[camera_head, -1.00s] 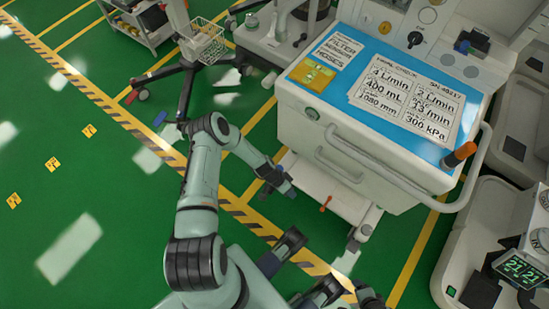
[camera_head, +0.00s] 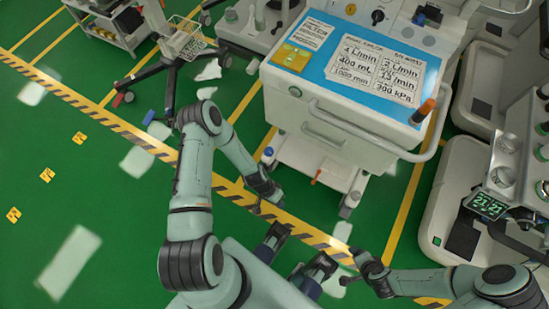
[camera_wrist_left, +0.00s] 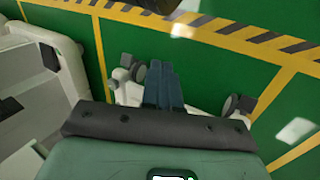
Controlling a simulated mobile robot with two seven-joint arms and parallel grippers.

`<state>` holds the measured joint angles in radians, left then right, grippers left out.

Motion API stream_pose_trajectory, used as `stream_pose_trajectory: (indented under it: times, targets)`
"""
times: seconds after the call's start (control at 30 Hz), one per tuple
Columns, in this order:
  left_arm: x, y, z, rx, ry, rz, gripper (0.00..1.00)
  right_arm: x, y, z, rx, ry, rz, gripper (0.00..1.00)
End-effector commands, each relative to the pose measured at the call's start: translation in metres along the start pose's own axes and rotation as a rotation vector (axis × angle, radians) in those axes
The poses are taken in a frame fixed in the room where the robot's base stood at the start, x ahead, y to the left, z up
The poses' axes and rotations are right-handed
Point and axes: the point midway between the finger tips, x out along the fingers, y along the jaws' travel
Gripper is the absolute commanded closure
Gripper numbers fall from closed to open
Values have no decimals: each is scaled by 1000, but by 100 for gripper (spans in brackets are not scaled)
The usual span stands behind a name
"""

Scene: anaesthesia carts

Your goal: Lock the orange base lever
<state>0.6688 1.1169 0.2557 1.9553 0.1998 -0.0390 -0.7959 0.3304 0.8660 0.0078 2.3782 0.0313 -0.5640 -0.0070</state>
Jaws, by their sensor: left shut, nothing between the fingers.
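The orange base lever (camera_head: 317,177) is a small orange bar low at the front of the white cart's base (camera_head: 300,160), in the head view. My left gripper (camera_head: 268,204) is shut and empty. It is over the floor to the left of the lever and nearer to me, apart from it. Its closed dark-blue fingers also show in the left wrist view (camera_wrist_left: 163,86), between casters of a base. I cannot make out the lever in that view.
The cart's blue top (camera_head: 385,75) carries papers, and a larger orange-tipped handle (camera_head: 424,110) stands at its right corner. A front caster (camera_head: 350,205) sticks out at the right. Other equipment (camera_head: 465,195) crowds the right side. Green floor (camera_head: 90,180) is clear on the left.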

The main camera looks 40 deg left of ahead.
Motion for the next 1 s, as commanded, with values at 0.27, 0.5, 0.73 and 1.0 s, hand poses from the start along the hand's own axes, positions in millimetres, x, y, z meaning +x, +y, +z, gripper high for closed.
stream_pose_trajectory:
  times: [0.27, 0.5, 0.73, 1.0]
  targets:
    - [-7, 10, 9, -21, -17, -12, 100, -7, -2, -2, -1, 2, -1, 23]
    - [-7, 10, 10, -23, -18, -12, 100, -7, -2, -2, 0, 2, -1, 23]
    - [-7, 10, 10, -22, -18, -12, 100, -7, -2, -2, 0, 2, -1, 23]
    - [-24, 30, 24, -47, -44, -27, 100, -21, -8, 11, -6, -46, -5, 23]
